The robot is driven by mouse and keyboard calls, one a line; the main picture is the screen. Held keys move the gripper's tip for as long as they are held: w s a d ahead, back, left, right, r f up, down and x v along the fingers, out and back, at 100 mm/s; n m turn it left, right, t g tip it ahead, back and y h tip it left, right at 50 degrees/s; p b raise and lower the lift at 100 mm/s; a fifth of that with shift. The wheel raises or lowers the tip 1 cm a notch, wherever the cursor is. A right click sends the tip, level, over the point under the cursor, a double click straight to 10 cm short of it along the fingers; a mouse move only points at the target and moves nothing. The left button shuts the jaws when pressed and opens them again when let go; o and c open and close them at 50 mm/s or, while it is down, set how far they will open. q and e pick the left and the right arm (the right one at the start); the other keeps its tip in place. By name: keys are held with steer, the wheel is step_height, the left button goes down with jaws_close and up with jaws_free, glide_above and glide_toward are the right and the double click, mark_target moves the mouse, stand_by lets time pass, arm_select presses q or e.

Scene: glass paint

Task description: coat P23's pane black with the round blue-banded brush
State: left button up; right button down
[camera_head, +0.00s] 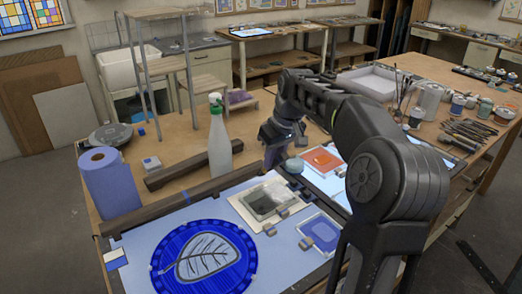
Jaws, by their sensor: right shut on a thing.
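I cannot read any label, so I cannot tell which is P23. My left gripper is not in view.
A round blue leaf panel (205,257) lies at the front. A white spray bottle (219,140), a blue paper roll (109,182) and dark wooden bars (188,163) stand or lie at the left. Jars (486,108) and tools (466,132) crowd the right side.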

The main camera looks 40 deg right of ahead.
steer(key=shift+s, duration=0.2)
steer(key=shift+w+f+b, duration=0.1)
steer(key=shift+f+b, duration=0.2)
steer(key=shift+f, duration=0.05)
step_height(320, 180, down, 5)
steer(key=b, duration=0.4)
steer(key=a, duration=0.1)
steer(key=a+b, duration=0.1)
steer(key=a, duration=0.3)
steer(key=shift+w+a+r, duration=0.25)
steer(key=shift+r, duration=0.15)
steer(key=shift+f, duration=0.1)
steer(key=shift+f, duration=0.15)
steer(key=shift+f+b, duration=0.25)
steer(key=shift+b, duration=0.2)
stand_by(0.4)
